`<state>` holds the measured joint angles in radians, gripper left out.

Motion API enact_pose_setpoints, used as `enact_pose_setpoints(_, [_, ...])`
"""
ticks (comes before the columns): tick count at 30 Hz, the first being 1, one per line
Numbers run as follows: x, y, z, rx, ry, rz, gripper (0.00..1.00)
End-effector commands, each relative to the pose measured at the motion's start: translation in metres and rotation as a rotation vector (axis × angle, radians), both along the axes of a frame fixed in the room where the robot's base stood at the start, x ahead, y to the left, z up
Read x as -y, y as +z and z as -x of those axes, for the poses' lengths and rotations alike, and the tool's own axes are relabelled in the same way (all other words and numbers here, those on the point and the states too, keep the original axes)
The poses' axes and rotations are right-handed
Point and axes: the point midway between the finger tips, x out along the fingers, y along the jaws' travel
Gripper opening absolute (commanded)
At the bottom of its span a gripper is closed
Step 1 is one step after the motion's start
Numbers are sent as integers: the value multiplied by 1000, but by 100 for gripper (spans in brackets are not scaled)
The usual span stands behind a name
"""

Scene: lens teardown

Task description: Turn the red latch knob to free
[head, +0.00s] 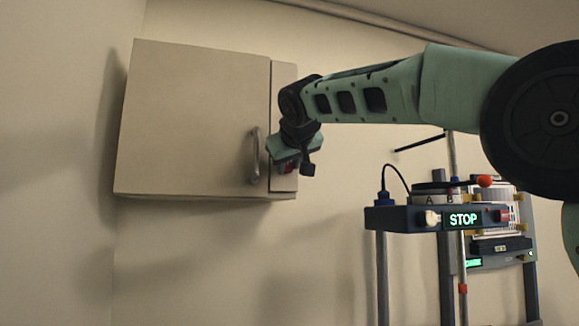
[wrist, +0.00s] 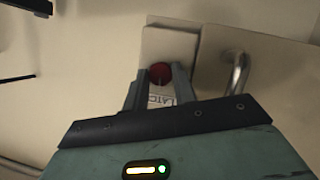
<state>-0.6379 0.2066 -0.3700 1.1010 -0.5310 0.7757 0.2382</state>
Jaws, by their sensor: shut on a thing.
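The red latch knob (wrist: 160,73) sits on a narrow beige panel beside the cabinet door, above a label that reads "LATC", its end hidden. My gripper (wrist: 158,80) is shut on the knob, with one finger on each side of it. In the head view my gripper (head: 290,160) is at the right side of the wall cabinet (head: 190,120), and only a little red of the knob shows beside it. The cabinet door appears closed. I cannot tell how far the knob is turned.
A curved metal door handle (wrist: 238,72) is close beside the knob; it also shows in the head view (head: 254,155). A device stand with a lit "STOP" display (head: 463,220) is at the lower right. The wall below the cabinet is clear.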

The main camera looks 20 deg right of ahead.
Motion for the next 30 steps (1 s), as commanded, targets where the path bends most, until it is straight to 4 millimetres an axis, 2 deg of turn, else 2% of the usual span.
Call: enact_pose_setpoints(30, [-6, -9, 0, 2, 1, 928, 4])
